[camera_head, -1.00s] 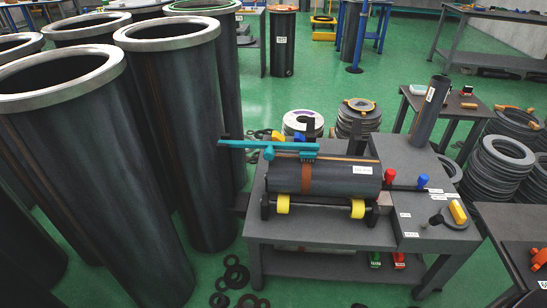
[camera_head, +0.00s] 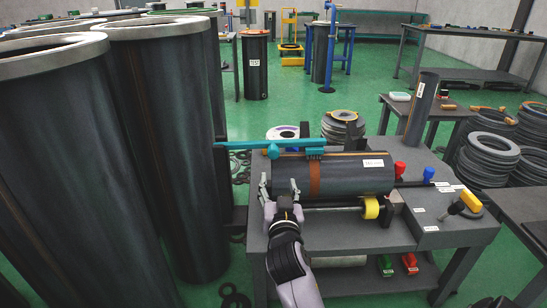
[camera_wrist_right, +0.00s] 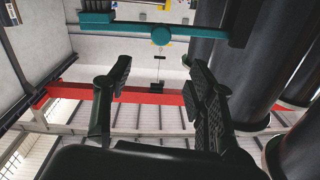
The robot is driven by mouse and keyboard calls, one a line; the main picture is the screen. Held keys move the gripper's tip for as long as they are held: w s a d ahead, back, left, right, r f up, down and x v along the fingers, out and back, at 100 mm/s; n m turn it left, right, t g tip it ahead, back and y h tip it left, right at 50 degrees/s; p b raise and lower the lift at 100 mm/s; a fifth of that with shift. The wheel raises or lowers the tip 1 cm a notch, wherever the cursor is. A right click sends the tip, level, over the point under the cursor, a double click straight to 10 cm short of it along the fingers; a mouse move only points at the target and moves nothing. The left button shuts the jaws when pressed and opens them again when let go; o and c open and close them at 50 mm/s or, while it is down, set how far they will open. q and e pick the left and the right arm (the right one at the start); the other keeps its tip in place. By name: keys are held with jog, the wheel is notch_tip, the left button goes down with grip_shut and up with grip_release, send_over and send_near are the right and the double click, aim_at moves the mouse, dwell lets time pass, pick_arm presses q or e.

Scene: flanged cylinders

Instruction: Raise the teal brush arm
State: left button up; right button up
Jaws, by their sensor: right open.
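The teal brush arm (camera_head: 243,145) lies about level above the left part of a dark cylinder (camera_head: 345,175), which rests on its side on a grey workbench (camera_head: 455,236). A teal brush head (camera_head: 314,153) sits at the arm's right end, over an orange band on the cylinder. My right gripper (camera_head: 280,187) is open and empty, in front of the cylinder's left end and below the arm. In the right wrist view the teal arm (camera_wrist_right: 190,30) crosses beyond the open fingers (camera_wrist_right: 160,78), apart from them. My left gripper is not in view.
Tall dark flanged cylinders (camera_head: 160,150) stand close on the left. Red (camera_head: 399,170) and blue (camera_head: 428,174) knobs and a yellow handle (camera_head: 470,201) are on the bench's right side. A yellow roller (camera_head: 371,208) supports the cylinder. Stacked rings (camera_head: 488,160) stand farther right.

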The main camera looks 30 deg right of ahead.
aim_at(274, 155)
jog(key=b+x, duration=0.1)
jog(key=x, duration=1.4)
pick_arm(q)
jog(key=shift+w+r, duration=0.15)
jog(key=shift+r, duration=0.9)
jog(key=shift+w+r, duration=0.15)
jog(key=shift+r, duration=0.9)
pick_arm(e)
jog(key=shift+x, duration=0.8)
jog(key=shift+a, duration=0.1)
jog(key=shift+c, duration=0.5)
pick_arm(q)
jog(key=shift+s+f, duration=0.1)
pick_arm(e)
grip_shut()
